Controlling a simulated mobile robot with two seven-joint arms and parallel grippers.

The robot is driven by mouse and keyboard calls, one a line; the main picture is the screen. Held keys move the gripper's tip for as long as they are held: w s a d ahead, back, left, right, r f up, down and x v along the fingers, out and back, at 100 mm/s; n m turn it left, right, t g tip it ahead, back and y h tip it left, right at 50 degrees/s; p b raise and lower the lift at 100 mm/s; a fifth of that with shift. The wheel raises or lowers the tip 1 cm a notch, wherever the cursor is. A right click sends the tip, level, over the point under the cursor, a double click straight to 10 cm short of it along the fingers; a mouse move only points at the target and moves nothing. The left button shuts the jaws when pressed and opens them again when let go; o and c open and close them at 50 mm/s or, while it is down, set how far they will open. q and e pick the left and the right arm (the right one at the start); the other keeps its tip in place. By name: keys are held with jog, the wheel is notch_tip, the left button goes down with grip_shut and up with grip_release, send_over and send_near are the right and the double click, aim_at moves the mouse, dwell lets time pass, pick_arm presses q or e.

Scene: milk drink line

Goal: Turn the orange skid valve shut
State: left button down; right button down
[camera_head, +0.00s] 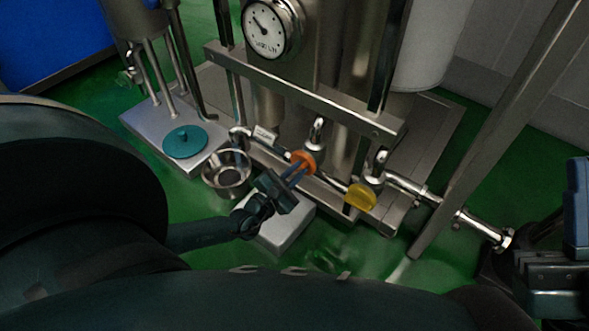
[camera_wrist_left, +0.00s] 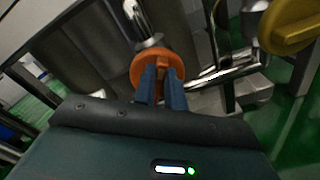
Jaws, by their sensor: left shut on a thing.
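The orange skid valve (camera_head: 304,162) is a round orange handle with a raised bar, on the skid's low pipe. It also shows in the left wrist view (camera_wrist_left: 158,63), top centre. My left gripper (camera_head: 297,171) has its blue fingers at the handle, one on each side of the bar, and is shut on it. The fingers (camera_wrist_left: 162,76) hide part of the handle's lower face. My right gripper (camera_head: 577,205) shows only in part at the right edge of the head view; its opening is not visible.
A yellow valve handle (camera_head: 360,196) sits just right of the orange one. A steel cup (camera_head: 227,174) and a teal disc (camera_head: 185,139) are to the left. A pressure gauge (camera_head: 272,28) is above. A slanted metal post (camera_head: 497,130) stands on the right.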

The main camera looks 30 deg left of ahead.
pick_arm(q)
jog(key=m, duration=0.2)
jog(key=shift+d+f+m, duration=0.15)
jog(key=shift+m, duration=0.25)
jog(key=m, duration=0.3)
jog(key=f+m+p, duration=0.1)
jog(key=m, duration=0.3)
jog(key=shift+d+m, duration=0.15)
jog(key=shift+m, duration=0.15)
pick_arm(e)
jog(key=f+m+h, duration=0.2)
jog(key=shift+w+a+m, duration=0.1)
jog(key=shift+w+m, duration=0.15)
jog(key=shift+m, duration=0.15)
pick_arm(q)
jog(key=shift+f+p, duration=0.1)
jog(key=shift+p, duration=0.2)
pick_arm(e)
jog(key=shift+h, duration=0.5)
pick_arm(q)
jog(key=c, duration=1.5)
grip_release()
pick_arm(e)
jog(key=shift+y, duration=0.3)
pick_arm(q)
jog(key=shift+o, duration=0.2)
